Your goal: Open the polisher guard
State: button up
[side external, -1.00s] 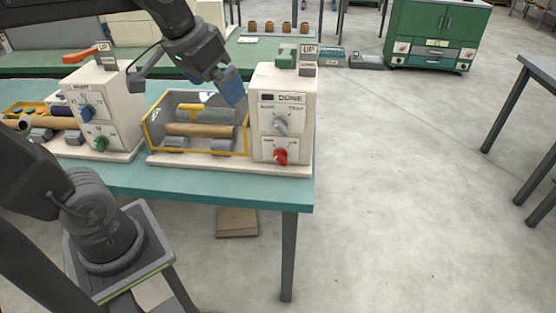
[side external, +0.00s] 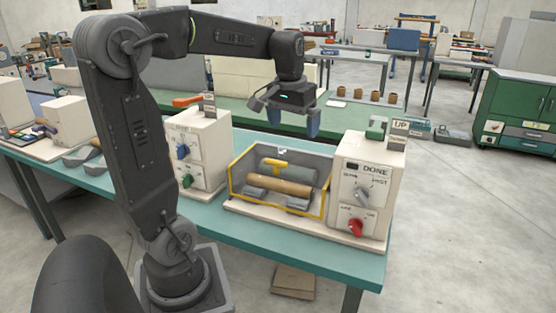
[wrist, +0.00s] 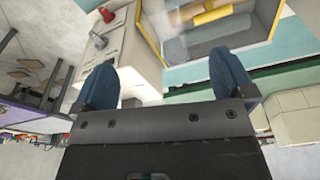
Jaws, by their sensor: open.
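The polisher has a yellow-edged, see-through guard (side external: 228,176) around a bay that holds a tan roller (side external: 280,186) and a grey roller (side external: 302,175). A yellow handle-like piece (side external: 274,163) shows at the grey roller. I cannot tell for sure how the guard panel sits. The cream control box (side external: 345,158) at its right is labelled DONE and has a grey knob (side external: 363,194) and a red knob (side external: 356,227). My gripper (side external: 293,122) is open and empty, pointing down above and behind the bay. In the wrist view, the box and bay lie beyond its blue fingers (wrist: 165,75).
The teal table edge (side external: 300,265) is clear in front.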

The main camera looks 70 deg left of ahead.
jog(key=a+f+n+g, duration=0.1)
jog(key=a+n, duration=0.2)
jog(key=a, duration=0.8)
send_over(285, 171)
jog(key=s, duration=0.3)
jog(key=shift+h, duration=0.4)
jog(key=f, duration=1.4)
jog(key=shift+d+f, duration=0.1)
jog(key=shift+d, duration=0.3)
